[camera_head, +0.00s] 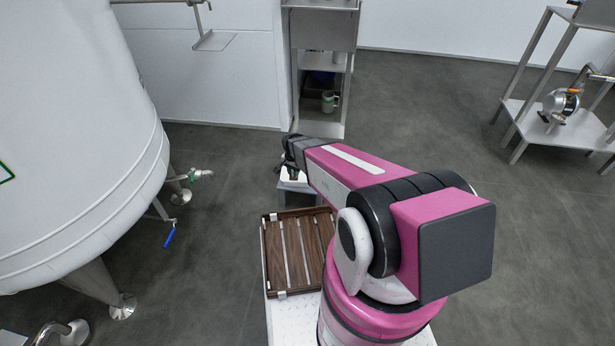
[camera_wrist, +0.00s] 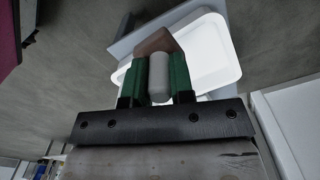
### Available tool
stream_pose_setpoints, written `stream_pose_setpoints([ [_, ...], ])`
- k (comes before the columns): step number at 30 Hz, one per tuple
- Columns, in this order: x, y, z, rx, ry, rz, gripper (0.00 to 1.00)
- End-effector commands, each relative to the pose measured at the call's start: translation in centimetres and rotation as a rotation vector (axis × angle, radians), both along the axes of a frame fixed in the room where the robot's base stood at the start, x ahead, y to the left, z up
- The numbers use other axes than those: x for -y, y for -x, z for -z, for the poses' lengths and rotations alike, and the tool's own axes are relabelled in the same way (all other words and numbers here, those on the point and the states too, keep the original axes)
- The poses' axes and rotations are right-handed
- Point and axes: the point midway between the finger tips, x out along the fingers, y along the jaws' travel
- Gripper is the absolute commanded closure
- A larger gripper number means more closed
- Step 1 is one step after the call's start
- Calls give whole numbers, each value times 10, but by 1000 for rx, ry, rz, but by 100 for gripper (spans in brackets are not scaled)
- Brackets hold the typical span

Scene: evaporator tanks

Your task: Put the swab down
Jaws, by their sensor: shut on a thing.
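In the wrist view my gripper (camera_wrist: 158,70) has its green fingers shut on a pale grey cylinder, which I take for the swab (camera_wrist: 159,84). A reddish-brown block shows at the cylinder's far end; I cannot tell whether it is part of the swab. Beyond the fingers is a white shallow tray (camera_wrist: 216,48). The gripper and swab overlap the tray in this view; whether they touch it I cannot tell. In the head view my gripper (camera_head: 292,158) is over a small grey stand (camera_head: 300,187), and the swab is too small or hidden to make out.
A brown slatted wooden tray (camera_head: 289,253) lies near my arm's base. A large white tank (camera_head: 75,130) with legs and valves stands at left. A metal shelf unit (camera_head: 325,65) is behind the stand. A rack with a pump (camera_head: 561,105) is at right. Grey floor between is open.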

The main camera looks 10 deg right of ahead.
Motion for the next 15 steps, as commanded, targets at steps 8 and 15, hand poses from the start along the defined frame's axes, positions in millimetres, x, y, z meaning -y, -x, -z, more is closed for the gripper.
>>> stream_pose_setpoints([
  [8, 48, -31, 34, 2, 0, 3, 100],
  [15, 83, -50, 58, 1, 0, 1, 100],
])
